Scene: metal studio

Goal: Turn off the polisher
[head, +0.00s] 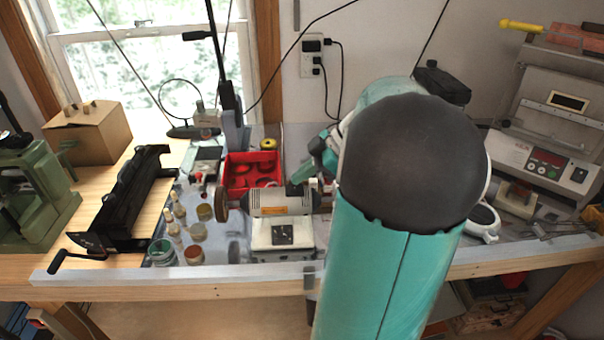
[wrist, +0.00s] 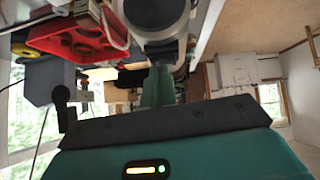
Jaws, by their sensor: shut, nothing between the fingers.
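The polisher (head: 268,203) is a pale bench motor on a base near the front of the workbench, with a dark round wheel on its left end. A black square switch plate (head: 283,235) is on the front of its base; I cannot tell the switch position. My gripper (head: 299,183) is above the polisher's top right, with its fingers shut and empty. My teal arm hides the polisher's right end. Contact cannot be told.
A red tray (head: 252,160) stands behind the polisher. Several small jars (head: 197,231) are to its left, then a black rolling tool (head: 130,205) and a green press (head: 35,195). A grey machine (head: 545,150) with a display is at right. The bench edge runs along the front.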

